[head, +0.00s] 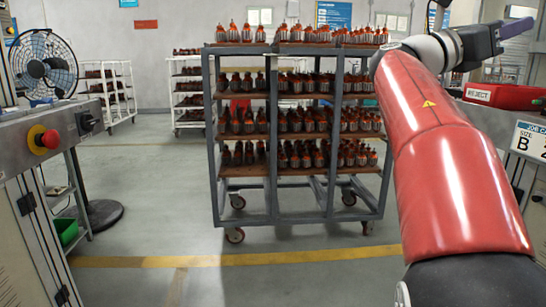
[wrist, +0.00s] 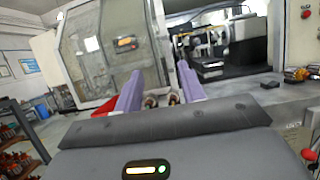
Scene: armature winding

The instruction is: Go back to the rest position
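My gripper (wrist: 160,72) shows in the wrist view with its two purple fingers spread apart and nothing clamped between the tips. A few small brownish pieces (wrist: 151,101) show low between the fingers, and I cannot tell exactly what they are. In the head view my red arm reaches up along the right side, and my gripper (head: 515,29) is at the upper right edge, raised above a red reject bin (head: 500,95). The fingers' gap is not clear in that view.
A wheeled rack (head: 213,140) full of copper-coloured armatures stands ahead. White racks (head: 130,95) stand behind it. A fan (head: 45,62) and a cabinet with a red stop button (head: 43,139) are at left. A machine (wrist: 225,50) faces the wrist. Floor before the rack is clear.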

